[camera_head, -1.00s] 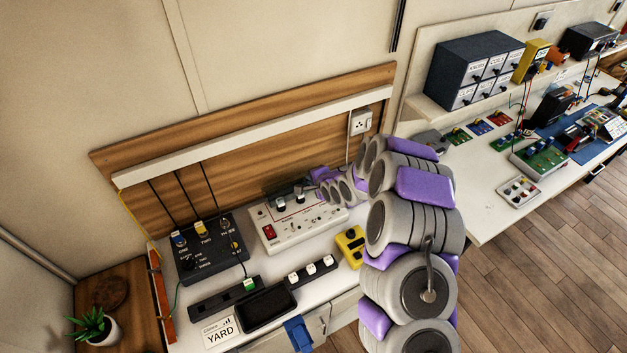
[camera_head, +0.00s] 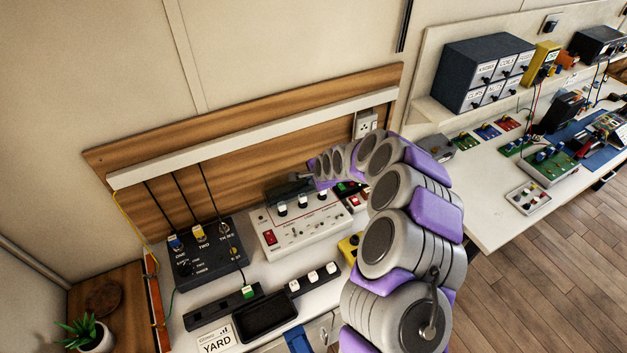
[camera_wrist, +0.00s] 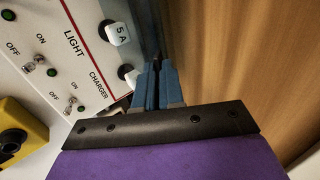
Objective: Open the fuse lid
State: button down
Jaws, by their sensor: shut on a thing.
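The white fuse panel (camera_head: 302,232) stands on the left bench, with a red switch and small toggles on its front. White fuses (camera_head: 302,198) stand uncovered along its back part; one marked 5 A (camera_wrist: 117,33) shows in the wrist view. The dark see-through fuse lid (camera_head: 285,188) stands raised behind the fuses, at the panel's back edge. My gripper (camera_wrist: 157,68) is shut on the lid, whose edge (camera_wrist: 147,28) runs up from the blue fingers. In the head view my gripper (camera_head: 304,176) is small and its grip is hard to see.
A wooden backboard (camera_head: 240,180) with a white rail stands close behind the panel. A black box (camera_head: 207,255) with cables is to the left. A yellow box (camera_head: 349,246) is in front, partly behind my arm. A black tray (camera_head: 265,316) lies nearer.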

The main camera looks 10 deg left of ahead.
jog(key=shift+w+f+g+b, duration=0.1)
jog(key=shift+f+g+b, duration=0.15)
jog(key=shift+g+b, duration=0.1)
jog(key=shift+w+a+r+h+b, duration=0.15)
jog(key=shift+w+a+h+b, duration=0.2)
jog(key=shift+b, duration=0.15)
jog(key=shift+w+a+r, duration=0.3)
jog(key=shift+w+a, duration=0.05)
jog(key=shift+w, duration=0.2)
jog(key=shift+w+a+g+h+p, duration=0.35)
jog(key=shift+w+a+g+p, duration=0.05)
jog(key=shift+w+g+p, duration=0.25)
jog(key=shift+w+a+g+h+p, duration=0.3)
jog(key=shift+w+a+g+p, duration=0.1)
jog(key=shift+w+g+p, duration=0.2)
jog(key=shift+a, duration=0.1)
jog(key=c, duration=1.3)
grip_release()
jog(key=shift+w+r, duration=0.1)
